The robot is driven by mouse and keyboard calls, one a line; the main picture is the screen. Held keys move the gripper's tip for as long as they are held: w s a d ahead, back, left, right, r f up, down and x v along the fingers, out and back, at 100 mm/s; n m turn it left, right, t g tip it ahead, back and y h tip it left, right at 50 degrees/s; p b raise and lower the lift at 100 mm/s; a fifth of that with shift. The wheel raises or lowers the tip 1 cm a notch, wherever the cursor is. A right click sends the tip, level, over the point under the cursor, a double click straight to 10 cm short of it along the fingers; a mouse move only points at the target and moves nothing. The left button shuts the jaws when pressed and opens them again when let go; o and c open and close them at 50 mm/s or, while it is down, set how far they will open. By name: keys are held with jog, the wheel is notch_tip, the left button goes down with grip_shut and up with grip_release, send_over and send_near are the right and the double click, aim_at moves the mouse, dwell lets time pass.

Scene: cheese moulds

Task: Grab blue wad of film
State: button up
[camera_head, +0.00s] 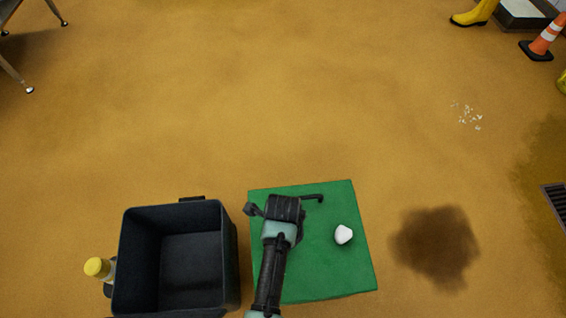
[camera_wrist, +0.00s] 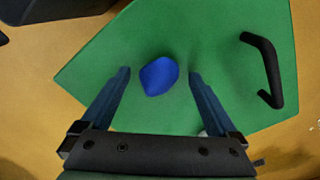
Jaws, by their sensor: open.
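The blue wad of film (camera_wrist: 159,77) lies on a green mat or board (camera_wrist: 110,50) in the wrist view. My gripper (camera_wrist: 160,73) is open, with one finger on each side of the wad and a gap on both sides; I cannot tell how far above the board the fingertips are. In the head view my gripper (camera_head: 284,206) is over the green board (camera_head: 315,280), and it hides the blue wad there.
A white lump (camera_head: 343,234) sits on the board's right part. A black bent handle (camera_wrist: 265,70) lies on the board. An empty dark bin (camera_head: 230,260) stands left of it, with a yellow-capped bottle (camera_head: 97,267) beside it. A dark stain (camera_head: 435,247) marks the floor.

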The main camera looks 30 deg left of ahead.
jog(key=c, duration=1.4)
